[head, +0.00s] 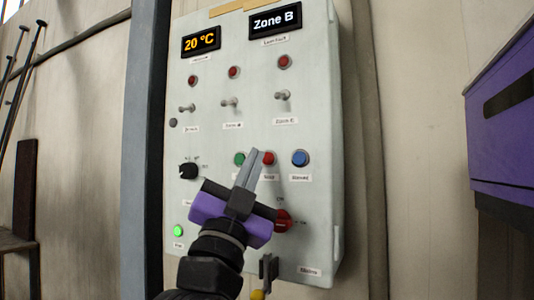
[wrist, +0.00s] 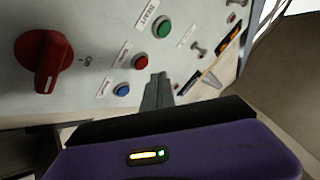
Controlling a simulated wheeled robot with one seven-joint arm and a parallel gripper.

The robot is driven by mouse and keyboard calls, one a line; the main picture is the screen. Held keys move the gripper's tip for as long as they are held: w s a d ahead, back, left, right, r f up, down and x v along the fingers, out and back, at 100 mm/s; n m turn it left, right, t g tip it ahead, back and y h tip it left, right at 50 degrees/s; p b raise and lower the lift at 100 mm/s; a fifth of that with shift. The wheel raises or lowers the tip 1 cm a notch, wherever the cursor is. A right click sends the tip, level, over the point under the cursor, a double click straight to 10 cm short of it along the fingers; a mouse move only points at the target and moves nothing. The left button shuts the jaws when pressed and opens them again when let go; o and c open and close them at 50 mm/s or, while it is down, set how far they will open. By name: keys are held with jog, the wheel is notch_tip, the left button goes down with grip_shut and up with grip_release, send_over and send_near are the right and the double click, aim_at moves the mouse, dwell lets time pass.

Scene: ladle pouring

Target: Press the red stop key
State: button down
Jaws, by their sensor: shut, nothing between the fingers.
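The red stop key (head: 269,158) is a small round button on the pale control panel (head: 318,130), between a green key (head: 239,159) and a blue key (head: 300,158). My gripper (head: 254,154) is shut and empty, its fingertips just left of the red key in the head view and partly in front of its label. In the wrist view the red key (wrist: 141,62) lies just up and left of the fingertips (wrist: 159,77), fully visible. I cannot tell whether the tips touch the panel; the key appears uncovered.
A red rotary switch (head: 283,221) sits below the keys, right of my gripper. A black knob (head: 188,171) is to the left, and toggle switches (head: 230,102) are above. A purple box (head: 502,120) stands at the right. A dark post (head: 145,150) borders the panel's left.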

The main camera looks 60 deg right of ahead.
jog(key=shift+d, duration=0.6)
jog(key=shift+d+f, duration=0.1)
jog(key=shift+d, duration=0.05)
dwell(1.6)
jog(key=shift+d+b, duration=0.25)
jog(key=shift+b, duration=0.05)
jog(key=shift+d, duration=0.4)
dwell(0.8)
jog(key=shift+a+b, duration=0.1)
jog(key=shift+b, duration=0.2)
jog(key=shift+a+b, duration=0.45)
jog(key=shift+a, duration=0.25)
jog(key=shift+a, duration=0.1)
